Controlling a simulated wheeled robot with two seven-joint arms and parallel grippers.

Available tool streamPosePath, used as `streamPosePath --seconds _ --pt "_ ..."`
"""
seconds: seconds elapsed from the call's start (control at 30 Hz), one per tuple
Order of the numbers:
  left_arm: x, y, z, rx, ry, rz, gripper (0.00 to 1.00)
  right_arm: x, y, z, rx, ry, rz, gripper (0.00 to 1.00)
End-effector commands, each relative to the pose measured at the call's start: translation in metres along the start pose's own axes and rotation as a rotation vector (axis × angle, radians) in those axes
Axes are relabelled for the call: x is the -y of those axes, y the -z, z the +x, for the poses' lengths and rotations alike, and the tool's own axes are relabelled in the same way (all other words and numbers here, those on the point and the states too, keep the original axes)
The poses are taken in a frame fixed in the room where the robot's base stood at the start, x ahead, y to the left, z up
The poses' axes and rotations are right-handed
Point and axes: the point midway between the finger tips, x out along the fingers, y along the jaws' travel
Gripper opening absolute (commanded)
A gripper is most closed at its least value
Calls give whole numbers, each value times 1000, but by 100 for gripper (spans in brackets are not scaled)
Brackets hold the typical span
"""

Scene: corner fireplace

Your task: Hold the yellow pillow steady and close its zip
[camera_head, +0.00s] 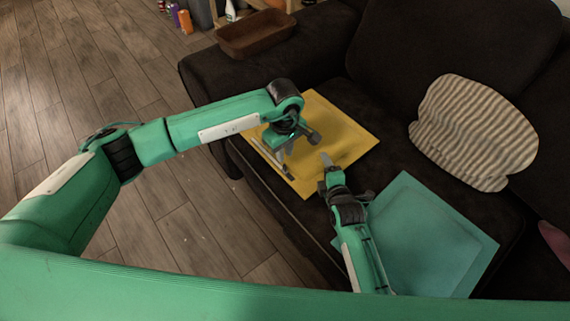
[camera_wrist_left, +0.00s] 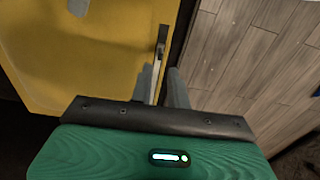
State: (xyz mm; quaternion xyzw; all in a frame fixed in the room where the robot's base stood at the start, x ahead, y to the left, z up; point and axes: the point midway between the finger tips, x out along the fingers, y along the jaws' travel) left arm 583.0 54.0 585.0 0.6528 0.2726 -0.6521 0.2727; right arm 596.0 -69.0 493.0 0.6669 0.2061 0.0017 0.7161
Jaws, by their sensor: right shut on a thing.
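The yellow pillow (camera_head: 352,138) lies flat on the dark sofa seat, near its front edge. Its zip (camera_head: 266,158) runs along the edge on the left, as a pale strip with dark parts; the zip also shows in the left wrist view (camera_wrist_left: 159,50), beside the yellow cloth (camera_wrist_left: 85,55). My left gripper (camera_head: 279,150) is over this zip edge. In the left wrist view its fingers (camera_wrist_left: 163,87) stand slightly apart at the strip, not visibly clamped on it. My right gripper (camera_head: 326,165) is shut on the pillow at its near right side. The arm hides part of the pillow.
A teal pillow (camera_head: 432,240) lies to the right of my right gripper. A striped cushion (camera_head: 475,135) leans on the backrest. A brown tray (camera_head: 256,38) sits on the sofa's armrest. Wooden floor (camera_head: 190,235) lies open in front of the sofa.

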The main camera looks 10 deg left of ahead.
Motion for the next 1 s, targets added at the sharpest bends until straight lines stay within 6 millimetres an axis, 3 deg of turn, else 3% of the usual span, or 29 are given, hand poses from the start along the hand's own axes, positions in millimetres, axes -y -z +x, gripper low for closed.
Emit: streamPosePath --seconds 0.2,0.4,0.77,0.87,1.0 --pt "0 -1 43 3 3 -1 17 3 0 0 -1 6 -1 26" --pt "0 0 64 2 1 -1 17 3 0 0 -1 7 -1 26" --pt "0 0 70 1 0 0 17 4 0 0 -1 7 -1 26" --pt "0 0 69 1 0 0 0 4 0 0 -1 8 -1 26" --pt "0 0 69 1 0 0 0 4 0 0 -1 8 -1 26"
